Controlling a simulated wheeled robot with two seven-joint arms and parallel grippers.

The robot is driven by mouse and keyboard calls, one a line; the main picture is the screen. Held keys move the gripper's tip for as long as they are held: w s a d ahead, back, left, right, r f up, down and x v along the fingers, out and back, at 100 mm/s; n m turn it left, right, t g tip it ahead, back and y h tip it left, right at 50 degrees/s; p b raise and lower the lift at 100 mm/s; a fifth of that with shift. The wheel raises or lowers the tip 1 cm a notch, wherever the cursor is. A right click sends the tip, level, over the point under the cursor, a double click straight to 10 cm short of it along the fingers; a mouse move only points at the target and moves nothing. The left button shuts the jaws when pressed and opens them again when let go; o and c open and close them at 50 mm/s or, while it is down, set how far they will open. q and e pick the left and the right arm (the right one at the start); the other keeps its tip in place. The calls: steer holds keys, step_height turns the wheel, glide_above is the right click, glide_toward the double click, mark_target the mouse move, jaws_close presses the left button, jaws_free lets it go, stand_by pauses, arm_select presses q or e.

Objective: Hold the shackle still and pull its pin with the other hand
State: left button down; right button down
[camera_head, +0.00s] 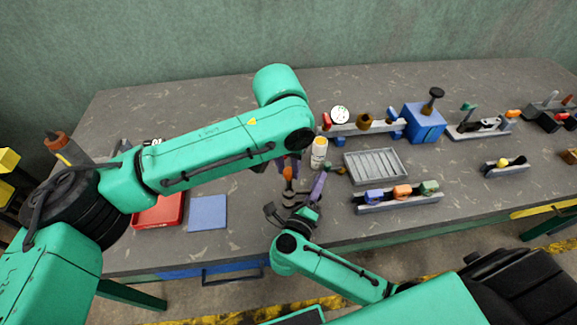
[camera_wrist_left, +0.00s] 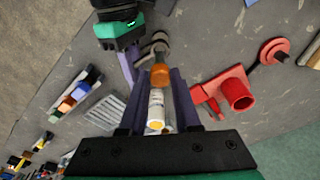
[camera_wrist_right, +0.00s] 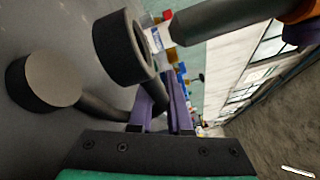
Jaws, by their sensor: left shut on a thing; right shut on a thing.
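The dark grey shackle (camera_head: 272,211) is a curved bar with two round eyes; it fills the left of the right wrist view (camera_wrist_right: 119,46). My right gripper (camera_wrist_right: 163,95) is shut on its curved bar and holds it near the table's front edge. The pin is a dark rod (camera_wrist_right: 212,22) with an orange handle (camera_wrist_left: 160,76). My left gripper (camera_wrist_left: 157,78) is shut on that handle, which also shows in the head view (camera_head: 288,173). In the right wrist view the rod's tip appears outside the nearer eye, with a gap between them.
A white bottle (camera_head: 319,152) stands close behind the grippers. A grey slotted tray (camera_head: 375,166) and a rack of coloured pieces (camera_head: 398,197) lie to the right. A red tray (camera_head: 160,211) and a blue mat (camera_head: 207,212) lie to the left.

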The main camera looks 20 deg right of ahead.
steer(key=c, duration=0.8)
jaws_free()
steer(key=shift+o, duration=0.2)
steer(key=v, duration=1.2)
